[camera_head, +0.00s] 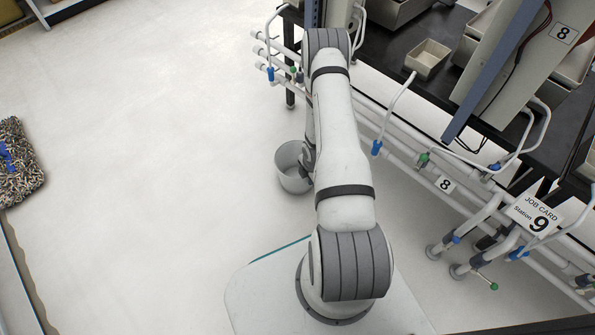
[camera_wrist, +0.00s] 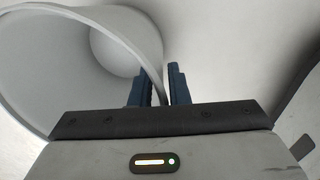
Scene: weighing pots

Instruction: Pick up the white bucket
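The white bucket (camera_head: 291,180) is left of my arm in the head view, with its open top facing up. I cannot tell whether it rests on the floor or hangs just above it. In the wrist view the bucket (camera_wrist: 75,35) fills the upper left, and I look into its inside. My gripper (camera_wrist: 160,85) has its two dark fingers close together, one on each side of the bucket's rim wall. It looks shut on the wall. In the head view my gripper (camera_head: 307,158) is at the bucket's right rim, partly hidden by my arm.
A dark workbench with white pipe rails (camera_head: 400,140) stands on the right, close to my arm. A small tray (camera_head: 427,58) is on it. A job card (camera_head: 536,215) is at the right. A mop head (camera_head: 18,165) lies at the far left. The pale floor (camera_head: 150,150) between is clear.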

